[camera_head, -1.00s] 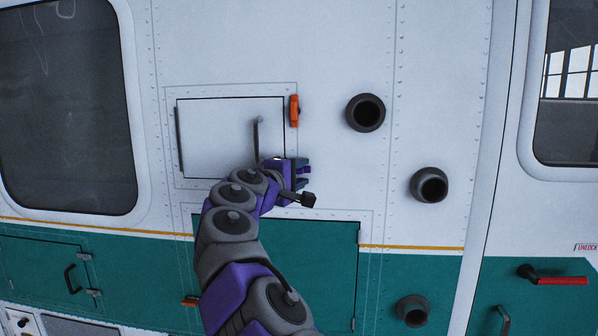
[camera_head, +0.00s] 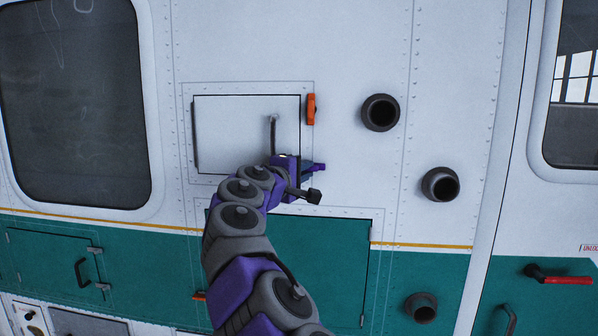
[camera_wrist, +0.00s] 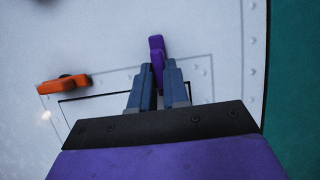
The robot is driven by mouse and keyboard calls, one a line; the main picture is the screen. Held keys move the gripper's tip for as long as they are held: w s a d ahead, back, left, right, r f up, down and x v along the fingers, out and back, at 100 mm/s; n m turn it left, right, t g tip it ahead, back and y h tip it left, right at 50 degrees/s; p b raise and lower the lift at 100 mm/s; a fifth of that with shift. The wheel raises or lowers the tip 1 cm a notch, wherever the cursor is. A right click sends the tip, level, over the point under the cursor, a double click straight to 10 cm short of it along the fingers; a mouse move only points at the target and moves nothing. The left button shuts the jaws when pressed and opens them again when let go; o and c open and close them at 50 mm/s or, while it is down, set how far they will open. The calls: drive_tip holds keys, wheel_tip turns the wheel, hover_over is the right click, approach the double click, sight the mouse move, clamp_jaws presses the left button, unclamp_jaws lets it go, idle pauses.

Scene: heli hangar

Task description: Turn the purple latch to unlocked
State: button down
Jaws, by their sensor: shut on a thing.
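The purple latch (camera_wrist: 157,52) stands up between the two blue-grey fingers of my gripper (camera_wrist: 158,85) in the wrist view. The fingers are shut on it, and its far end shows past their tips. In the head view, my gripper (camera_head: 312,168) is at the lower right corner of the white hatch panel (camera_head: 235,130). A bit of purple shows at the fingertips there, but the arm and gripper hide most of the latch. An orange latch (camera_head: 311,109) is at the panel's upper right corner, upright in the head view; it also shows in the wrist view (camera_wrist: 63,84), apart from the gripper.
A dark handle (camera_head: 273,130) sticks out from the white panel just above my gripper. Dark round pipes (camera_head: 380,112) (camera_head: 440,184) protrude to the right. A green panel (camera_head: 330,250) lies below. The white wall right of the gripper is clear up to the pipes.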

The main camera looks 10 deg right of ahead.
drive_tip(key=shift+d+f, duration=0.1)
drive_tip(key=shift+d, duration=0.15)
drive_tip(key=m+g+y, duration=0.1)
drive_tip(key=m, duration=0.3)
drive_tip(key=shift+y+b, duration=0.3)
drive_tip(key=shift+b, duration=0.1)
drive_tip(key=m+y+b, duration=0.1)
drive_tip(key=m+y, duration=0.1)
drive_tip(key=m, duration=0.1)
drive_tip(key=shift+d, duration=0.2)
drive_tip(key=m+y+b, duration=0.2)
drive_tip(key=m, duration=0.1)
drive_tip(key=shift+m, duration=0.3)
drive_tip(key=shift+s+d+m+y+b, duration=0.1)
drive_tip(key=shift+d+m+y+b, duration=0.05)
drive_tip(key=shift+m+y+b, duration=1.05)
drive_tip(key=shift+r+m, duration=0.2)
drive_tip(key=shift+m, duration=0.1)
